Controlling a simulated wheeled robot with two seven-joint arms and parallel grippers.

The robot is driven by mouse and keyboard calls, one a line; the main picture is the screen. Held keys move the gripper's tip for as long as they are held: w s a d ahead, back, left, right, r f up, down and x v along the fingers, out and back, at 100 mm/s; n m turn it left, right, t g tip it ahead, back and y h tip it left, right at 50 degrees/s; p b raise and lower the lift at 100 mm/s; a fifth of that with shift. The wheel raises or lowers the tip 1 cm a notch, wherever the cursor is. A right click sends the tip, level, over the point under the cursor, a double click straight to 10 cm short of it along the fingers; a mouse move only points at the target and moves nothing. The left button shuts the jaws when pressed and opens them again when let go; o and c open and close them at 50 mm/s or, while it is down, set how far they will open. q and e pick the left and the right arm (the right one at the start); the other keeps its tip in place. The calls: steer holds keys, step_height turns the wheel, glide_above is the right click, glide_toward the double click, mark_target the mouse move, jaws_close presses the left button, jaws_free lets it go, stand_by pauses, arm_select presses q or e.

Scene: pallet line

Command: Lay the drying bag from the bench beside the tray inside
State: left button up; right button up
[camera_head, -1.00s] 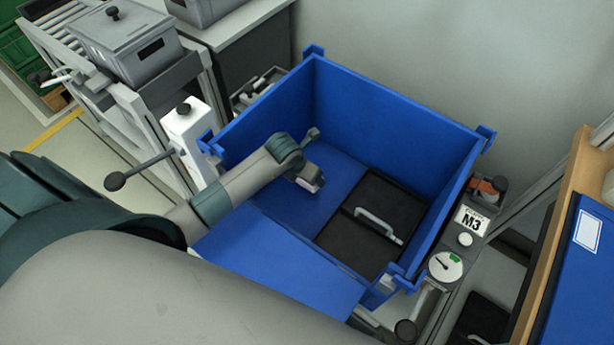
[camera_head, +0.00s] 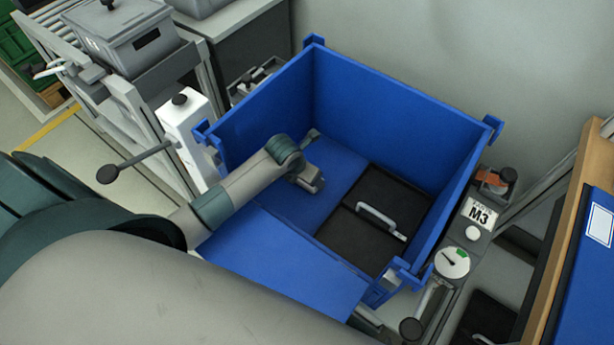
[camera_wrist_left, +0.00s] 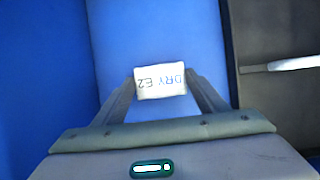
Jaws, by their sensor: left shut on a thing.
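The drying bag (camera_wrist_left: 160,82) is a small white packet marked "DRY E2", with the lettering upside down in the left wrist view. My left gripper (camera_head: 312,184) is inside the blue crate, and in the left wrist view it is shut on the bag (camera_wrist_left: 160,76). The bag is over the bare blue floor of the crate; I cannot tell whether it touches it. In the head view the bag is hidden by my gripper. A black tray (camera_head: 352,246) with a light handle (camera_head: 380,220) lies in the crate, right of my gripper. My right gripper is not in view.
The blue crate (camera_head: 400,115) has tall back and side walls; its near side (camera_head: 290,262) is folded down. Bare blue floor (camera_head: 333,165) lies between the left wall and the tray. A gauge (camera_head: 452,262) and an "M3" sign (camera_head: 481,214) stand outside at right.

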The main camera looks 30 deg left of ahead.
arm_select(q)
steer(key=shift+f, duration=0.1)
steer(key=o, duration=1.1)
steer(key=shift+c, duration=0.2)
steer(key=v, duration=1.2)
